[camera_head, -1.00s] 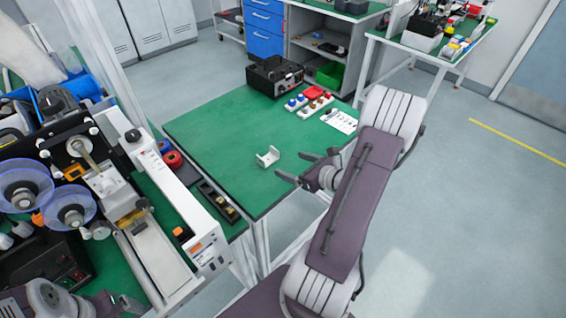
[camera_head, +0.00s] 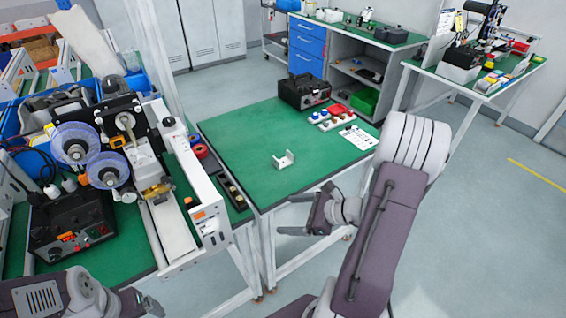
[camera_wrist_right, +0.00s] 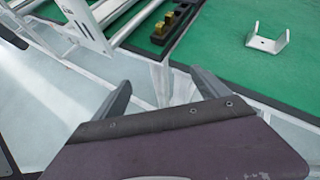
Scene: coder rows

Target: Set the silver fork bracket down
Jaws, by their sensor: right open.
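The silver fork bracket (camera_head: 284,160) stands on the green table top (camera_head: 240,137), near its front edge, with its prongs pointing up. It also shows in the right wrist view (camera_wrist_right: 267,39), at the upper right, with nothing touching it. My right gripper (camera_head: 284,215) is open and empty, in front of the table's front edge and clear of the bracket. Its two spread fingers (camera_wrist_right: 160,90) show in the right wrist view with nothing between them. My left gripper (camera_head: 140,304) is at the bottom left; its fingers are too small and dark to judge.
A black power supply (camera_head: 304,91), several small coloured parts (camera_head: 330,117) and a white sheet (camera_head: 357,137) occupy the table's back right. A labelling machine (camera_head: 130,150) stands on the left. A dark tray with brass parts (camera_head: 232,191) lies along the table's left side.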

